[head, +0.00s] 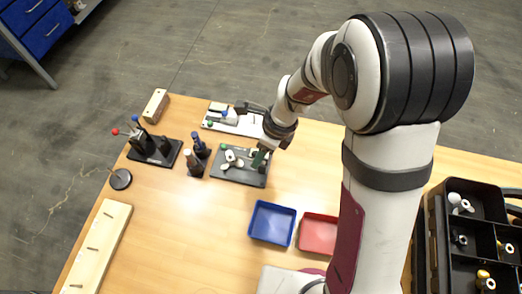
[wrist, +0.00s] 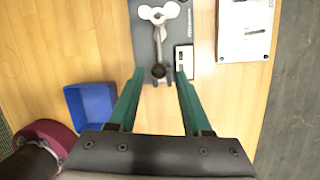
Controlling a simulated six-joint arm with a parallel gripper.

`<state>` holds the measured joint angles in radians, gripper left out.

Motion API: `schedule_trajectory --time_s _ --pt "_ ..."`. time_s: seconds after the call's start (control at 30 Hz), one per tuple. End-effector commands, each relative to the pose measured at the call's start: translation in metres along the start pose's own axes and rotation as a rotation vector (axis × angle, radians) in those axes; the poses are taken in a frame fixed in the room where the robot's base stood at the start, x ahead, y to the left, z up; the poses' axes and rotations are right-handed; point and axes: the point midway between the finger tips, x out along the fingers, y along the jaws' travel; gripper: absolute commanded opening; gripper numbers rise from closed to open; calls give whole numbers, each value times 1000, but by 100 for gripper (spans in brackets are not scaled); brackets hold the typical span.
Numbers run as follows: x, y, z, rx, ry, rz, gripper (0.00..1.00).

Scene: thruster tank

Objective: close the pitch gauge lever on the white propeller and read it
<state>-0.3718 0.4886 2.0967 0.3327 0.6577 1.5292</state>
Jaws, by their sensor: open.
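The white propeller (wrist: 170,10) sits on a dark grey plate (wrist: 143,35) at the top of the wrist view. In the head view the plate (head: 240,180) lies mid-table, with the white propeller (head: 232,156) on it. A lever with a grey arm and dark round knob (wrist: 158,71) extends from the propeller toward me. My gripper (wrist: 160,74) is open, its green fingers on either side of the knob in the picture; I see no contact and cannot tell the height gap. A small white readout (wrist: 184,59) lies beside the right fingertip, its figures illegible.
A white board (wrist: 246,28) lies right of the plate in the wrist view. A blue tray (head: 271,223) and a red tray (head: 318,234) stand nearer. Dark stands (head: 154,150) are at the left, a black crate (head: 470,235) at the right.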

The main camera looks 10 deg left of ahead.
Motion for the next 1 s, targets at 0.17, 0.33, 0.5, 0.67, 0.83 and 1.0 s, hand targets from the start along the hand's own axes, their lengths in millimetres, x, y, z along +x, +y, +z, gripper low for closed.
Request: schedule_trajectory --time_s 0.17,0.33,0.5,0.67,0.83,1.0 --pt "-8 0 0 -1 -2 -1 49" --pt "-50 -2 1 0 -5 -7 49" --pt "-106 -1 1 1 -4 -6 49" --pt "-142 -1 0 0 -1 -3 49" --pt "-157 0 0 1 0 -1 49" --pt "-158 0 0 0 0 0 49"
